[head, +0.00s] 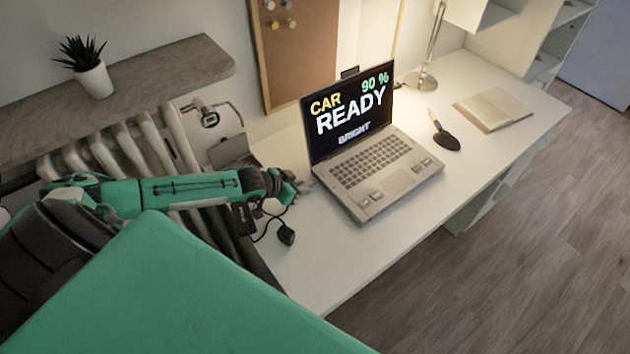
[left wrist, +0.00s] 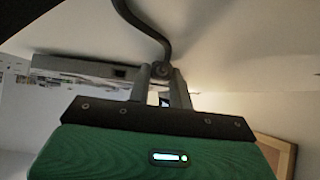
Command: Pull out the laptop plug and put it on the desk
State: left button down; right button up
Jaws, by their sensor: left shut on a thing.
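The open laptop (head: 385,185) stands on the white desk (head: 330,262); its screen reads "CAR READY" and 90 %. My left gripper (head: 303,186) is low over the desk, close to the laptop's left side. In the left wrist view its two fingers (left wrist: 162,88) are shut on the dark laptop plug (left wrist: 161,70), with a thick dark cable (left wrist: 150,32) running from it. The laptop's grey edge (left wrist: 85,68) shows beside the fingers. I cannot tell whether the plug touches the laptop. My right gripper is not in view.
A small black block (head: 286,235) on a cable is near the desk's left edge. A radiator (head: 165,140) is at left. The desk's front left is clear.

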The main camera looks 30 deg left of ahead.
pick_arm(q)
jog(key=shift+s+r, duration=0.1)
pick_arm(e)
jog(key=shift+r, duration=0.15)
